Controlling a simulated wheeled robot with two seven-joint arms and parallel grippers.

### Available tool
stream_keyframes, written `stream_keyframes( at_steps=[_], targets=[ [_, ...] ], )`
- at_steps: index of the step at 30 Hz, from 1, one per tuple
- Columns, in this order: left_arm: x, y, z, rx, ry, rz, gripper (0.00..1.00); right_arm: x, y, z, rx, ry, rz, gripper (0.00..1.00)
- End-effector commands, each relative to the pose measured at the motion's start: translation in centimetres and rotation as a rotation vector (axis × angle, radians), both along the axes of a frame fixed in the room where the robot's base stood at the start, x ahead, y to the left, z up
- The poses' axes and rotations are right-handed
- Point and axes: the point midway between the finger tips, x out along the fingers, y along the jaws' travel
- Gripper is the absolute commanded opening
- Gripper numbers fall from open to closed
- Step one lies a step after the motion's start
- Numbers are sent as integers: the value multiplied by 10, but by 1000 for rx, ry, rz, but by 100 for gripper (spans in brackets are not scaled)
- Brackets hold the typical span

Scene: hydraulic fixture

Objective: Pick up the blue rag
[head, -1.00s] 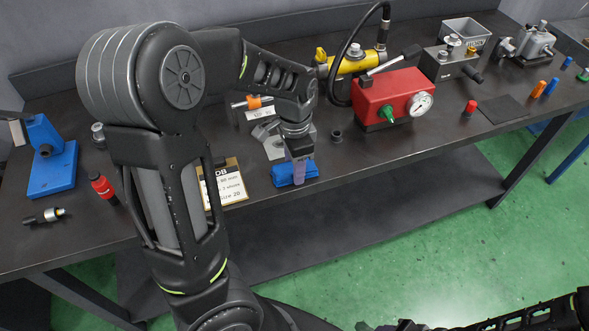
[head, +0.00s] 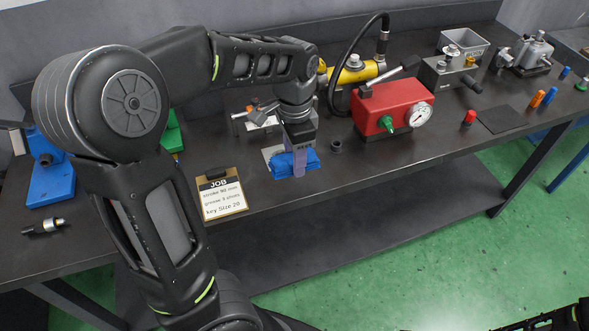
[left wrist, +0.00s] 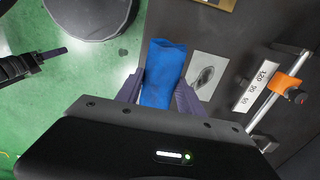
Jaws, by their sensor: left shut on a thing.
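The blue rag (head: 283,164) is a folded cloth near the front edge of the dark workbench (head: 300,203) in the head view. My left gripper (head: 298,165) points down at it, with a finger in front of the cloth. In the left wrist view the blue rag (left wrist: 160,72) lies between the two fingers of my left gripper (left wrist: 157,95), which is shut on it. Whether the rag is clear of the bench top is hard to tell.
A job card on a clipboard (head: 222,195) lies left of the rag. A small dark ring (head: 336,146) and a red pump box with a gauge (head: 392,105) stand to the right. A grey plate (left wrist: 207,72) lies beside the rag. The bench's front edge is close.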

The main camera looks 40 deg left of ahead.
Motion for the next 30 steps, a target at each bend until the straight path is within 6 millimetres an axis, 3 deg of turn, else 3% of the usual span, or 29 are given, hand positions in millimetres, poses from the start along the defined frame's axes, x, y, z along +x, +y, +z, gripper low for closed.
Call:
stream_keyframes(
  at_steps=[3,7,24,25,30],
  targets=[
    [0,0,19,1,-3,1,5,0,0,-1,0,0,0,49],
    [0,0,30,1,-1,0,5,0,0,-1,1,0,0,49],
    [0,0,31,1,1,0,5,0,0,-1,1,-1,0,49],
    [0,0,31,1,1,0,44,0,0,-1,1,-1,0,49],
    [0,0,31,1,1,0,30,0,0,-1,1,-1,0,49]
  ],
)
